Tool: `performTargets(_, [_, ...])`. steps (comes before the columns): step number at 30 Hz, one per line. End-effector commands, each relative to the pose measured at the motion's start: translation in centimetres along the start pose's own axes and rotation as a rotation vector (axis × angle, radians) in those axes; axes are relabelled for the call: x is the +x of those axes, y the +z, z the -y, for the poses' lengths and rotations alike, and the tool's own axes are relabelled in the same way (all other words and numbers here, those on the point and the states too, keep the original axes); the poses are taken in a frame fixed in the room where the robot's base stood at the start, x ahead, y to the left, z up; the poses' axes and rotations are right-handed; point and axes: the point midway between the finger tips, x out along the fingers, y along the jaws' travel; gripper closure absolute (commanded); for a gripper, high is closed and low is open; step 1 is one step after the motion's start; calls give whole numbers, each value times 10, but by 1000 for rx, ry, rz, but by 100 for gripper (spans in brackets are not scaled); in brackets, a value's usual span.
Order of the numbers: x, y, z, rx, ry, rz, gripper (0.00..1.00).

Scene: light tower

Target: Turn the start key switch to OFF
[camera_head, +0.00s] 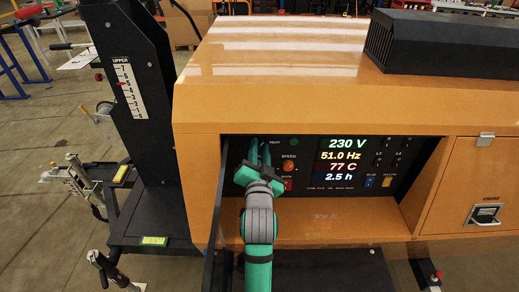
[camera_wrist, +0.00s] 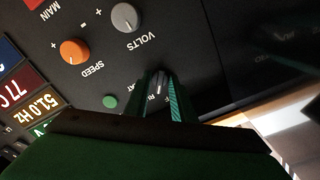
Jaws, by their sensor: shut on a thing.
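The start key switch (camera_wrist: 157,86) is a small grey-metallic piece on the black control panel, in the middle of the wrist view. My gripper (camera_wrist: 162,84) has its two green fingers shut on either side of it. The fingers hide much of the switch and most of its position lettering, so I cannot tell which position it points to. In the head view my gripper (camera_head: 260,150) reaches into the recess at the panel's left end, and the switch is hidden there.
The wrist view shows a grey VOLTS knob (camera_wrist: 124,17), an orange SPEED knob (camera_wrist: 74,50) and a green button (camera_wrist: 110,101) nearby. In the head view, lit readouts (camera_head: 345,160) stand right of my gripper. The recess's orange ledge (camera_head: 340,220) lies below.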

Motion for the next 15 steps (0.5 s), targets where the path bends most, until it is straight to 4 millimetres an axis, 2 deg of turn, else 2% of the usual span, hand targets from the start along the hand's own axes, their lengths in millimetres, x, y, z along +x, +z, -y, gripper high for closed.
performTargets(15, [0,-3,0,-424,2,-7,100])
